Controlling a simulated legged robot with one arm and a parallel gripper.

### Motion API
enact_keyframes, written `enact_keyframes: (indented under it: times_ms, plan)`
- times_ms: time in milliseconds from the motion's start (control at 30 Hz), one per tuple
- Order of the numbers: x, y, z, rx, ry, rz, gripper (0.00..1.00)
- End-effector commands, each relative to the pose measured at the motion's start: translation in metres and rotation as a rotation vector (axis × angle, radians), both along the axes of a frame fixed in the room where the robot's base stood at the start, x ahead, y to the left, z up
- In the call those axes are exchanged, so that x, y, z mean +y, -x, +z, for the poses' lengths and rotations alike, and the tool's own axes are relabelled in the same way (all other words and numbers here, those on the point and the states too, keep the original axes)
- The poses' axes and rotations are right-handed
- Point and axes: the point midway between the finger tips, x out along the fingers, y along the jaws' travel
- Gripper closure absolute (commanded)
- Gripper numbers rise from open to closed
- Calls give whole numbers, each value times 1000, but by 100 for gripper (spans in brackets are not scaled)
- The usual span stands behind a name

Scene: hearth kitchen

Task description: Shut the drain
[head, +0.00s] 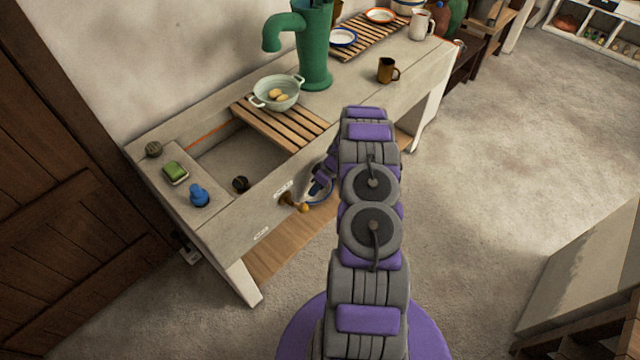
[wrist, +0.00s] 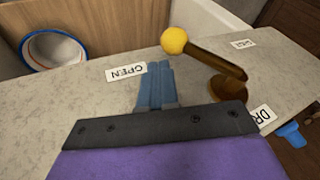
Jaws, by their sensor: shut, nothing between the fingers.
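The drain lever, a brown bar with a yellow ball knob, sticks out from the sink's front panel in the head view (head: 291,200) and the wrist view (wrist: 215,60). Its round brown base sits beside a partly covered label starting "DR" (wrist: 263,115). An "OPEN" label (wrist: 126,72) is left of the knob in the wrist view; a smaller label (wrist: 242,43), hard to read, is above the bar. My gripper (wrist: 155,78) is shut and empty, beside the lever on the OPEN side, apparently clear of it. In the head view my gripper (head: 314,188) is partly hidden by my arm.
The sink basin (head: 235,155) holds a dark round thing (head: 240,183). A blue item (head: 199,195) and a green sponge (head: 175,172) lie on the left ledge. A blue-rimmed bowl (wrist: 55,50) is below the counter.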

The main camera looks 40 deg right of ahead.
Motion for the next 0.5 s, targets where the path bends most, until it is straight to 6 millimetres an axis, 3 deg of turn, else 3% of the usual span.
enact_keyframes:
  times_ms: [200, 500]
  plan:
    - [11, -7, -25, -1, -1, 1, 100]
    - [13, -9, -32, -2, -3, 0, 100]
